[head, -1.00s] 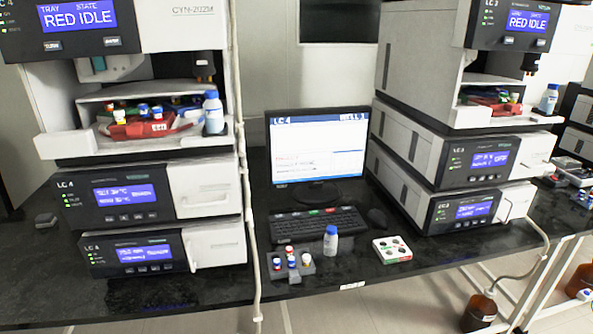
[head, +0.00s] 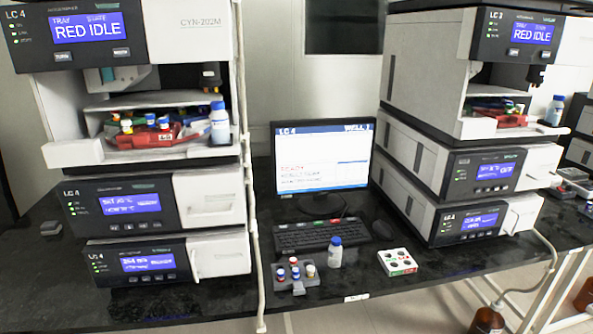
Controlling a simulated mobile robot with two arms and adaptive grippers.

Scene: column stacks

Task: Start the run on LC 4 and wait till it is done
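The LC 4 stack stands at the left. Its top module has a display (head: 86,28) reading tray RED, state IDLE. Below it, an open bay holds a red tray (head: 130,137) with several capped vials and a blue-capped bottle (head: 220,124). Two lower modules (head: 128,202) have lit blue displays with text too small to read. The monitor (head: 322,160) shows "LC 4" and "WELL 1" in its header, with red and dark text lines below. A keyboard (head: 322,235) lies in front of it, with green and red keys along its top row. Neither gripper is in view.
A second stack, LC 3 (head: 515,33), stands at the right, also reading RED IDLE. On the black bench (head: 400,290) are a grey vial rack (head: 290,284), a small bottle (head: 335,254) and a white holed block (head: 397,262). A tube hangs over the front edge.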

